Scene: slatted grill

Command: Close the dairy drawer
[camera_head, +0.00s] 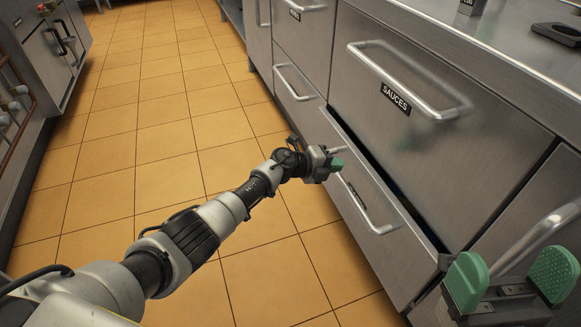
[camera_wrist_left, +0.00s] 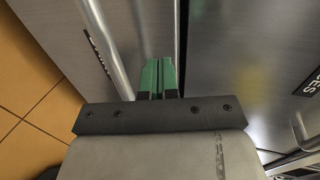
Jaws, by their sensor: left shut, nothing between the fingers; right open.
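The drawer below the SAUCES drawer stands slightly open, its front (camera_head: 402,262) out past the fronts above, with a dark gap along its top edge. It has a bar handle (camera_head: 366,212); its label is mostly hidden or too small to read. My left gripper (camera_head: 337,164) is shut and empty, at the far part of this drawer front near its top edge. In the left wrist view its green fingertips (camera_wrist_left: 158,72) lie between the handle (camera_wrist_left: 108,45) and the gap; I cannot tell whether they touch. My right gripper (camera_head: 510,276) is open and empty at the lower right.
The SAUCES drawer (camera_head: 440,120) above is shut, with a long bar handle (camera_head: 400,85). More steel drawers (camera_head: 297,82) continue farther along. A steel counter (camera_head: 480,35) tops the unit. The tiled floor (camera_head: 160,120) to the left is clear, up to steel units (camera_head: 45,55) opposite.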

